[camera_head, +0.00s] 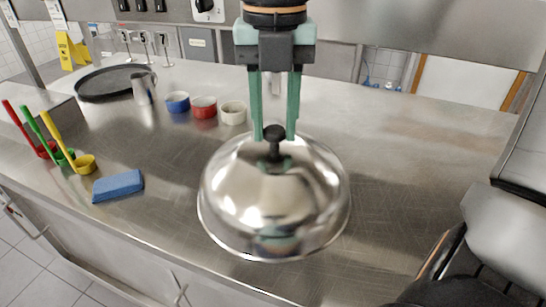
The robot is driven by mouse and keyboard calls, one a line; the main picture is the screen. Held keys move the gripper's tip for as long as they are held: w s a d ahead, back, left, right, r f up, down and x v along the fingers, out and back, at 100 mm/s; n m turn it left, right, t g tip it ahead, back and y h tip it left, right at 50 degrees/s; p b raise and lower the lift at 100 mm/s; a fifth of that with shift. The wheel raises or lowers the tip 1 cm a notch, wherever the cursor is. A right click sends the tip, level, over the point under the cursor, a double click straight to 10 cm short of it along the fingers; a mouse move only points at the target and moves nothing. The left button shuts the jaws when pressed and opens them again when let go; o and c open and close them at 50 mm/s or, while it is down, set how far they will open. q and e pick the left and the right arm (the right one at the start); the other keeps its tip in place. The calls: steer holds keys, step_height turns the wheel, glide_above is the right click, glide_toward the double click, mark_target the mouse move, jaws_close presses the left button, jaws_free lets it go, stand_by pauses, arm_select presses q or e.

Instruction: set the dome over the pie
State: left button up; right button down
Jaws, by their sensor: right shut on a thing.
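The shiny steel dome (238,195) with a black knob is in the middle of the head view, over the steel counter. My right gripper (275,133) comes down from the top, its green fingers shut on the knob. The dome looks upright, with its rim roughly level. I cannot tell whether the rim touches the counter or hangs just above it. No pie shows; anything under the dome is hidden. My left gripper is not in view.
Blue (177,102), red (203,107) and cream (233,113) cups stand behind the dome. A blue sponge (118,186), coloured ladles (68,143), a metal jug (143,87) and a black round tray (106,83) are left. The counter right of the dome (420,150) is clear.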

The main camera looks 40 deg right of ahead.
steer(key=w+d+f, duration=0.2)
steer(key=w+d, duration=0.1)
steer(key=w+d+p, duration=0.1)
steer(key=d, duration=0.1)
steer(key=shift+w+f, duration=0.3)
steer(key=shift+f, duration=0.1)
steer(key=w+d+f, duration=0.2)
steer(key=f, duration=0.1)
steer(key=w+d+f, duration=0.1)
steer(key=f, duration=0.1)
steer(key=shift+d+f, duration=0.15)
steer(key=shift+f, duration=0.1)
steer(key=f, duration=0.3)
steer(key=shift+w+d+f, duration=0.2)
steer(key=shift+f, duration=0.15)
steer(key=shift+f+b, duration=0.55)
steer(key=shift+b, duration=0.05)
steer(key=c, duration=0.5)
jaws_free()
steer(key=shift+c, duration=0.2)
